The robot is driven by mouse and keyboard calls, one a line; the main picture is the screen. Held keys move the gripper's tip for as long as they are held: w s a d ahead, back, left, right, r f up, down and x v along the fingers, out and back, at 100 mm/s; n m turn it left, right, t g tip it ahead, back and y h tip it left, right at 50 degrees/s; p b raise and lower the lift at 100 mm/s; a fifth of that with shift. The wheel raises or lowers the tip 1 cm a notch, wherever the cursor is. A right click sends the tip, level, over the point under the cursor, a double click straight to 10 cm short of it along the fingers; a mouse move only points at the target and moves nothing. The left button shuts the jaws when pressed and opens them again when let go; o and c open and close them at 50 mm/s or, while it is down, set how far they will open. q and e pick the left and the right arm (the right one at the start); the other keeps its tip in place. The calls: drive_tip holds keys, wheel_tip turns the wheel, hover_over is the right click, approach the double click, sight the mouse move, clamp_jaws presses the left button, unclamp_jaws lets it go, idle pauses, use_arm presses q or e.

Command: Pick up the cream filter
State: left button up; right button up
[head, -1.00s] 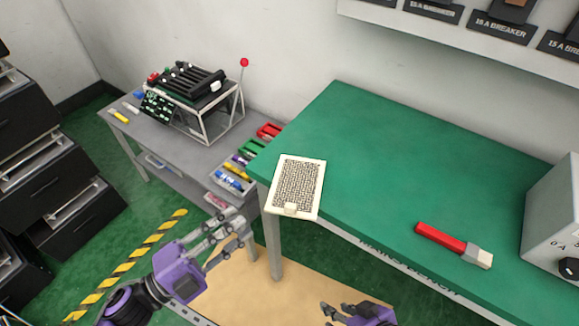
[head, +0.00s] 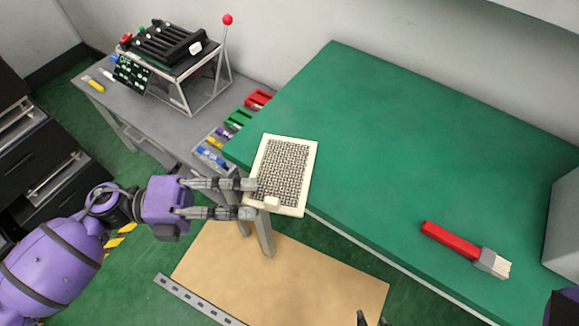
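The cream filter (head: 285,168) is a flat rectangular panel with a dark mesh face and a small tab at its near edge. It lies at the left corner of the green table, its near end overhanging the edge. My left gripper (head: 252,199) comes in from the left with its two fingers apart, one above the other in the picture. The fingertips are at the filter's near left edge; I cannot tell whether they touch it. My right gripper (head: 368,319) shows only as dark tips at the bottom edge, so its opening is unclear.
A red-handled brush (head: 465,248) lies on the green table (head: 400,140) at the right. A grey box (head: 565,230) stands at the right edge. A grey side table (head: 125,95) holds a black device (head: 170,48) and coloured bins. The table's middle is clear.

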sight(305, 204)
use_arm(q)
drive_tip(key=d+p, duration=0.1)
drive_tip(key=d, duration=0.6)
drive_tip(key=shift+p, duration=0.3)
drive_tip(key=shift+d, duration=0.3)
drive_tip(key=shift+c, duration=0.5)
clamp_jaws()
